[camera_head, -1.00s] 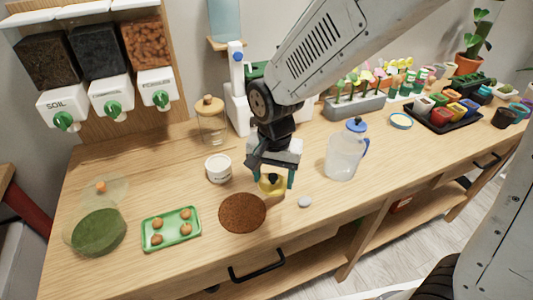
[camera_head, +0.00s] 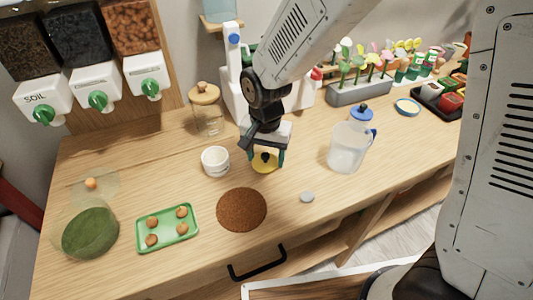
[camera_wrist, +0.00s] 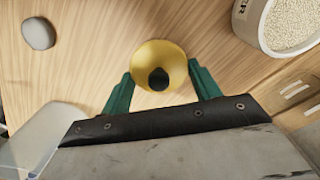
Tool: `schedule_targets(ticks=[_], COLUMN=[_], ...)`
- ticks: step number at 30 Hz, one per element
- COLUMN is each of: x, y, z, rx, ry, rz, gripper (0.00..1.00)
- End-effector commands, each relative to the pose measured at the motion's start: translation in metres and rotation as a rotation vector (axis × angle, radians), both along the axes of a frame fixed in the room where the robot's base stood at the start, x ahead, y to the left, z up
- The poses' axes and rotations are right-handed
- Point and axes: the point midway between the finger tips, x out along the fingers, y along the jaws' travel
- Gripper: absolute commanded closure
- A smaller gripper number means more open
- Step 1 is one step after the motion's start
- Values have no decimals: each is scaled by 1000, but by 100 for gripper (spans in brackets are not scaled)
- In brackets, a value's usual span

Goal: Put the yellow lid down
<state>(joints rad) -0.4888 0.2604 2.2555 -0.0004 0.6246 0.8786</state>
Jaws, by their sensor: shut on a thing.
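The yellow lid (camera_head: 266,166) is a small round disc with a black knob. My gripper (camera_head: 265,157) is shut on it, with one green finger at each side of its rim. In the wrist view the lid (camera_wrist: 158,54) sits between the fingertips of my gripper (camera_wrist: 160,80), its knob side facing the camera. The lid is low over the wooden worktop (camera_head: 180,185), behind the brown round mat. I cannot tell whether it touches the wood.
A white pot (camera_head: 215,162) of pale grains stands just left of the lid. The brown mat (camera_head: 241,209), grey pebble (camera_head: 307,197) and clear blue-lidded jug (camera_head: 350,145) are nearby. A green tray (camera_head: 167,228) lies front left. Bare wood shows between the mat and the jug.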

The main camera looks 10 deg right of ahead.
Motion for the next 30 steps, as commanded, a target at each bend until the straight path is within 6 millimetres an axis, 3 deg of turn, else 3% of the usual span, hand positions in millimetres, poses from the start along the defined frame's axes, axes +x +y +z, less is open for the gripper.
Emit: schedule_targets(ticks=[5,6,8,20,30], x=[0,0,0,0,1], y=[0,0,0,0,0], z=[-4,-3,-3,6,76], rx=[-1,0,0,1,3], ry=[1,0,0,-1,-4], rz=[0,0,0,0,0], gripper=[60,30,16,16,16])
